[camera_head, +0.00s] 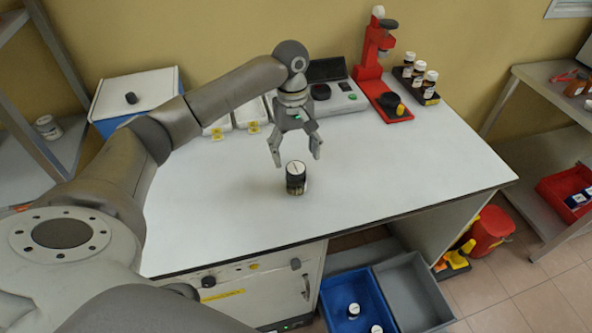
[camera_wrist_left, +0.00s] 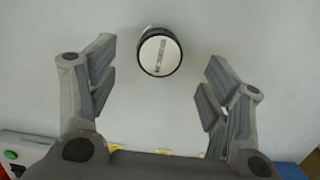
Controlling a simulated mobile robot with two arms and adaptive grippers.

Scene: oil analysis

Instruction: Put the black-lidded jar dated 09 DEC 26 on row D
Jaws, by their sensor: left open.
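A dark jar (camera_head: 296,180) with a pale label on its black lid stands upright on the white bench top, near the middle. My left gripper (camera_head: 295,160) is open, pointing down, above and just behind the jar in the head view. In the left wrist view the jar's lid (camera_wrist_left: 159,54) shows ahead of and between the two open fingers (camera_wrist_left: 158,85), touching neither. The writing on the lid is too small to read. My right gripper is out of view. No row lettering can be read.
The white bench top (camera_head: 400,170) is clear around the jar. Behind stand a grey instrument (camera_head: 345,97), a red press (camera_head: 372,65) and a black rack with several white-capped bottles (camera_head: 415,85). Blue (camera_head: 340,290) and grey (camera_head: 412,290) bins sit below the front edge.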

